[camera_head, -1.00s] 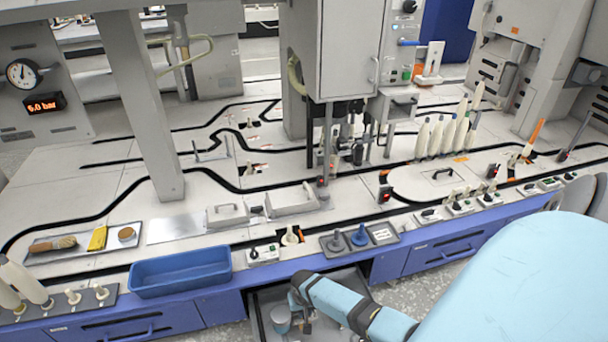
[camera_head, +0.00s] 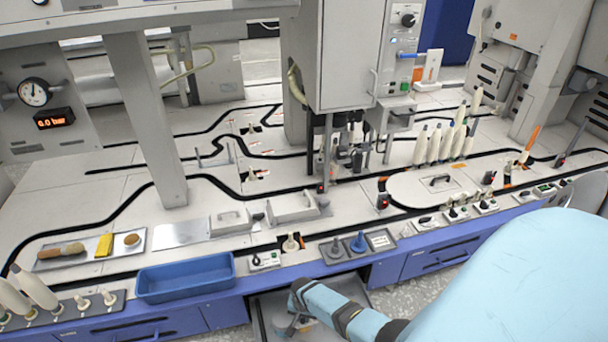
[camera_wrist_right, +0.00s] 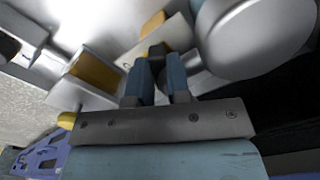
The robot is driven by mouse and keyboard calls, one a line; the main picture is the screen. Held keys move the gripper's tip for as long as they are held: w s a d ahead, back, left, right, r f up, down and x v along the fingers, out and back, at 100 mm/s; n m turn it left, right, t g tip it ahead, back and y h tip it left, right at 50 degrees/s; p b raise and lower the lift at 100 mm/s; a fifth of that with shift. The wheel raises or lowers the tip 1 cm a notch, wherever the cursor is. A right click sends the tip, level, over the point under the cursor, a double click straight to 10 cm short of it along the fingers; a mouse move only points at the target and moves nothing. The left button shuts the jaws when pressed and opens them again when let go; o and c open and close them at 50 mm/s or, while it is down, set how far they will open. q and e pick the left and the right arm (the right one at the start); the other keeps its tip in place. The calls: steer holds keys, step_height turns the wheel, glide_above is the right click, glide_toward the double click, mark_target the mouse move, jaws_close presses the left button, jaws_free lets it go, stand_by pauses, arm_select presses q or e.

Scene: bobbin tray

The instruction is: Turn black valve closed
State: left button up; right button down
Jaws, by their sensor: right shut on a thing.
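In the right wrist view, the two blue fingers of my right gripper (camera_wrist_right: 160,84) are closed around a small black part (camera_wrist_right: 157,52), which looks like the black valve's handle. The fingers cover much of it, so its turn angle cannot be told. In the head view my right arm reaches down into an open bay below the bench front, and the gripper (camera_head: 292,326) there is small and mostly hidden. The valve cannot be made out in the head view. My left gripper is in neither view.
Beside the fingers in the wrist view are a large grey metal cylinder (camera_wrist_right: 250,40) and an orange-brown block (camera_wrist_right: 93,70).

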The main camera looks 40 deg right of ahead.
steer(key=m+p, duration=0.1)
steer(key=m, duration=0.2)
steer(key=shift+a+r, duration=0.1)
steer(key=m+p, duration=0.1)
steer(key=m, duration=0.1)
steer(key=shift+w+m, duration=0.15)
steer(key=shift+m, duration=0.15)
steer(key=m, duration=0.3)
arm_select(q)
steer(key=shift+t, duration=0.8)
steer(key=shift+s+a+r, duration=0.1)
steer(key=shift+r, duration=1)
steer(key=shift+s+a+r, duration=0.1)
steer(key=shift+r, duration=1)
arm_select(e)
steer(key=shift+w+m, duration=0.1)
steer(key=shift+m, duration=1.8)
steer(key=c, duration=1.1)
jaws_free()
arm_select(q)
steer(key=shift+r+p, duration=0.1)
steer(key=shift+p, duration=0.2)
